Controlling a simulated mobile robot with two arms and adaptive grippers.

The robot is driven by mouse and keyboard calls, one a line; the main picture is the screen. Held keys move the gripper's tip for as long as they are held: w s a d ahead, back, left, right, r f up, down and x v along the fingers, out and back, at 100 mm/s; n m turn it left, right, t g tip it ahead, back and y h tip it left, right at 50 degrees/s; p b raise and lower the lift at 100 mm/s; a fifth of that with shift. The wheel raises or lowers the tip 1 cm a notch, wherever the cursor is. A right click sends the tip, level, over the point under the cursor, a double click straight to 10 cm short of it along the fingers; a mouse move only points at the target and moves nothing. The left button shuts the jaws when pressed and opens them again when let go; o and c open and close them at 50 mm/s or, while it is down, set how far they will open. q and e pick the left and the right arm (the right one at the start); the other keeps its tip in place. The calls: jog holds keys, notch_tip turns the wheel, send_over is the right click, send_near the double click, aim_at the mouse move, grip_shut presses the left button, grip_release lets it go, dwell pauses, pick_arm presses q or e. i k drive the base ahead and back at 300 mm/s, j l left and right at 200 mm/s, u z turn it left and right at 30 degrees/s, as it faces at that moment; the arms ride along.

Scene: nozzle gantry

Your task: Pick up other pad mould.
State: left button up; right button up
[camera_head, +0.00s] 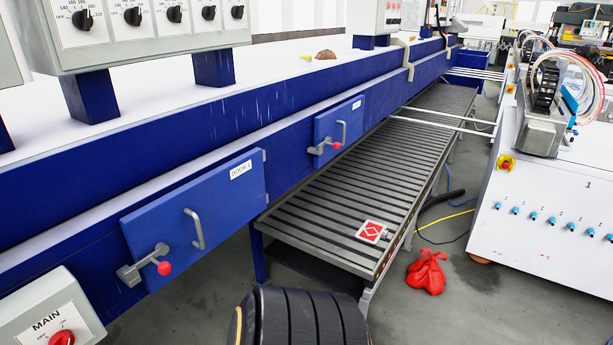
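A small flat square piece, red with a white border and pattern, lies on the dark slatted bed (345,190), near its front right edge. It is the only thing on the bed that looks like a pad mould (371,231). Nothing touches it from above. Neither of my grippers shows in the head view, so what they hold cannot be seen.
The blue machine (190,215) with handled doors runs along the left of the bed. A white cabinet (550,215) stands at right. Floor between bed and cabinet is partly clear.

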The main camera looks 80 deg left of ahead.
aim_at(370, 232)
jog(key=k+u, duration=0.1)
jog(key=u, duration=2)
jog(key=i+u, duration=0.1)
jog(key=i, duration=0.35)
jog(key=i+l+u, duration=0.1)
jog(key=i, duration=0.35)
jog(key=i+l+u, duration=0.15)
jog(key=i, duration=0.3)
jog(key=i+l+u, duration=0.1)
jog(key=i, duration=0.35)
jog(key=i+l+u, duration=0.1)
jog(key=i+l, duration=0.2)
jog(key=i, duration=0.15)
